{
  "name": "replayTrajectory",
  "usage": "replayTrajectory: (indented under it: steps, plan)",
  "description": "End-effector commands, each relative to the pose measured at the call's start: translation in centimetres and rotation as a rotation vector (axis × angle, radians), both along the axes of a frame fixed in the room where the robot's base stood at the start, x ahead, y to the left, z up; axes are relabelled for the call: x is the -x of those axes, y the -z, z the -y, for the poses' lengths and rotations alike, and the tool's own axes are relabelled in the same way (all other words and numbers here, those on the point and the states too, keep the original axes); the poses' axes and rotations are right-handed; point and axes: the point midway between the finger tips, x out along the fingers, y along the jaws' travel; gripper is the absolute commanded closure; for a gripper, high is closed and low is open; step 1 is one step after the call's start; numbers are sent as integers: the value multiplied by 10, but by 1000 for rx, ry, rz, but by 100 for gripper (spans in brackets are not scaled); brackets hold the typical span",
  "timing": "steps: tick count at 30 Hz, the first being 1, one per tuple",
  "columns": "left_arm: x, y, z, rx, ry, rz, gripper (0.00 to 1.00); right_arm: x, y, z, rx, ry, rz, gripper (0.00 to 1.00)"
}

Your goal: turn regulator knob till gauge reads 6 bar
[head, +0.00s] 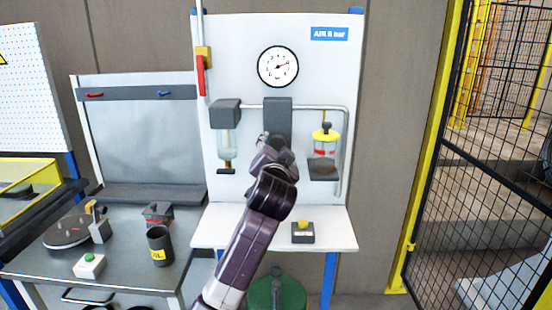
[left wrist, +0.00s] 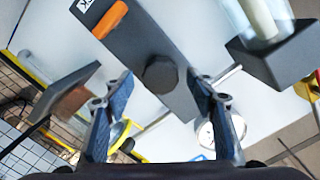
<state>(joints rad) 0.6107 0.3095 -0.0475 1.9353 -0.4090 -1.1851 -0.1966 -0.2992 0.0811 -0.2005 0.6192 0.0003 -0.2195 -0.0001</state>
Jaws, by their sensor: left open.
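The round pressure gauge (head: 278,66) is high on the white panel. Its needle points right and slightly up, but the numbers are too small to read. The dark grey regulator body (head: 277,108) is below it, its lower part hidden by my left gripper (head: 272,142). In the left wrist view the dark knob (left wrist: 160,75) shows on the regulator body, between the two open blue fingers of my left gripper (left wrist: 160,84). The fingers stand apart from the knob on both sides. An orange piece (left wrist: 94,18) lies along the body. My right gripper is out of view.
A filter with a clear bowl (head: 227,142) hangs left of the regulator, and a yellow-topped lubricator (head: 326,142) hangs right. A red lever (head: 201,76) is at upper left.

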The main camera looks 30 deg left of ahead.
Motion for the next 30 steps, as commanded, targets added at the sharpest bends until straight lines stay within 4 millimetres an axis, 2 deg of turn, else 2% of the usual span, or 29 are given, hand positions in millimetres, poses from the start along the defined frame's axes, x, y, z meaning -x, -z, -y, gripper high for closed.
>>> replayTrajectory:
  steps: [9,15,21,30]
  plan:
    - [52,-3,33,4,3,2,48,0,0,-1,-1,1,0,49]
    - [73,-4,46,2,2,1,48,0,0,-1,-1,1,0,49]
    - [81,-4,50,2,0,0,48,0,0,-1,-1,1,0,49]
    - [81,-4,50,2,1,-1,48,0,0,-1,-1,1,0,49]
